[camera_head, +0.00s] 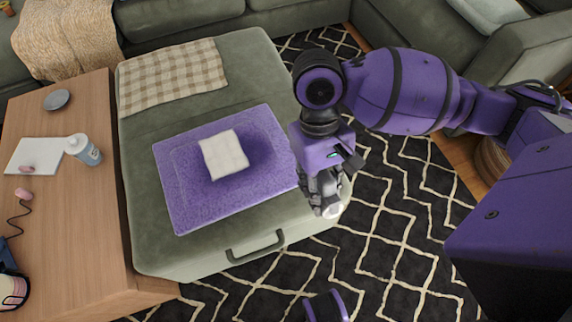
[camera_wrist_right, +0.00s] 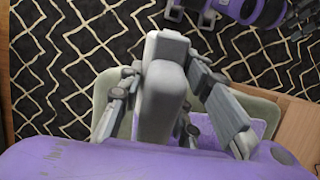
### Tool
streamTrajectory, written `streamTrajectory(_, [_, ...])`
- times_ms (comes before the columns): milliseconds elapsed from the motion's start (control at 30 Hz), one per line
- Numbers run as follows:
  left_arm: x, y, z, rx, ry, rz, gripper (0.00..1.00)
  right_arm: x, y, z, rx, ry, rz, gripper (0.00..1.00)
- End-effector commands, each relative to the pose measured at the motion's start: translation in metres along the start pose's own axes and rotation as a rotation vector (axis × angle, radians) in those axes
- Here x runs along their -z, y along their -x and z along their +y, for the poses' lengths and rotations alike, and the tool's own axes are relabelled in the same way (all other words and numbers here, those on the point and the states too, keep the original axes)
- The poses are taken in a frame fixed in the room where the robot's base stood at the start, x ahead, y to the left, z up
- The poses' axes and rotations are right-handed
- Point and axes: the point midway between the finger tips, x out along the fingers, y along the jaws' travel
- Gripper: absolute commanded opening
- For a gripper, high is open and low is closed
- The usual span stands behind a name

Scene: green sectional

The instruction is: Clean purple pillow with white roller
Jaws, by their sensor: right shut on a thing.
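The purple pillow (camera_head: 190,205) lies flat on the green ottoman (camera_head: 190,256) in the head view. A small white square piece (camera_head: 223,155) lies on its middle. My right gripper (camera_head: 322,192) hangs at the ottoman's right front edge, to the right of the pillow and apart from it. It is shut on a pale white object, which looks like the white roller (camera_head: 333,210); the fingers hide most of it. In the right wrist view the roller (camera_wrist_right: 165,92) stands between the fingers. Dark finger-like parts at the upper right there may be my left gripper (camera_wrist_right: 300,20); their opening is unclear.
A checked beige blanket (camera_head: 172,75) covers the ottoman's far end. A wooden table (camera_head: 70,220) at the left holds a bottle (camera_head: 84,150), a grey dish (camera_head: 57,99) and a white pad (camera_head: 35,154). A black patterned rug (camera_head: 400,220) covers the floor. Green sofas (camera_head: 180,15) stand behind.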

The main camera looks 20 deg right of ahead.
Motion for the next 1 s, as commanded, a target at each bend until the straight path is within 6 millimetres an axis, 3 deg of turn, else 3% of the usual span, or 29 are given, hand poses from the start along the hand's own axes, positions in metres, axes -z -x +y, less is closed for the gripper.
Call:
streamTrajectory(33, [-0.014,-0.017,0.001,-0.001,-0.001,-0.013,0.4,0.007,-0.027,0.0,0.0,0.001,-0.014,0.1])
streamTrajectory(100, [-0.02,-0.029,0.001,-0.002,-0.001,-0.017,0.4,0.012,-0.048,0.0,0.0,0.001,-0.024,0.1])
streamTrajectory(300, [-0.027,-0.059,0.002,-0.004,-0.004,-0.018,0.4,0.024,-0.093,0.0,0.0,0.001,-0.051,0.1])
streamTrajectory(400, [-0.024,-0.068,0.003,-0.005,-0.004,-0.012,0.4,0.027,-0.104,0.0,0.0,0.001,-0.059,0.1])
streamTrajectory(633, [-0.018,-0.071,0.003,-0.004,-0.002,-0.001,0.4,0.029,-0.11,0.0,0.0,0.002,-0.063,0.1])
streamTrajectory(1000, [-0.025,-0.068,0.001,-0.001,0.0,-0.013,0.4,0.028,-0.109,0.0,0.0,0.001,-0.063,0.1])
